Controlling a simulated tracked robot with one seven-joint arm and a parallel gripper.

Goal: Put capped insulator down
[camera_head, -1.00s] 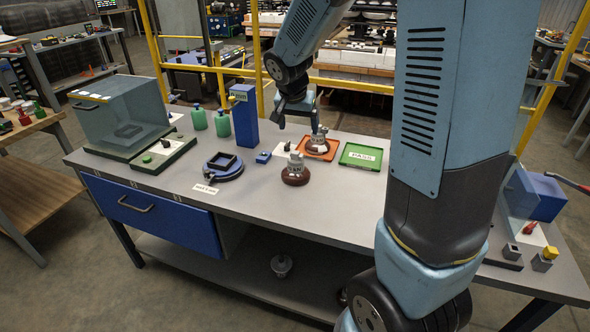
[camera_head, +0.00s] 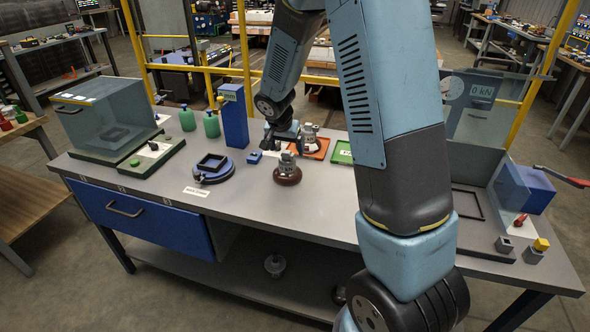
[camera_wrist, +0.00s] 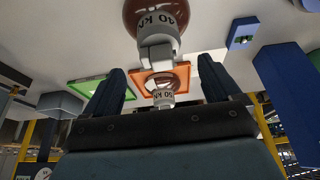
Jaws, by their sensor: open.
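A brown insulator with a grey metal cap (camera_head: 287,171) stands upright on the grey table, in front of the trays. In the wrist view, it is at the top edge (camera_wrist: 151,18), with a "40 KN" band on its cap. A second capped insulator (camera_head: 309,139) stands on the orange tray (camera_head: 322,152). In the wrist view, this one shows between my fingers, farther off (camera_wrist: 163,98). My gripper (camera_head: 284,137) is open and empty, just behind the front insulator and left of the second one. Its two dark fingers (camera_wrist: 163,84) are spread in the wrist view. Contact cannot be told.
A small blue block (camera_head: 254,157) and a tall blue post (camera_head: 233,115) stand left of my gripper. A round blue fixture (camera_head: 213,168) is farther left. A green tray (camera_head: 341,152) is partly hidden by my arm. The table's front middle is clear.

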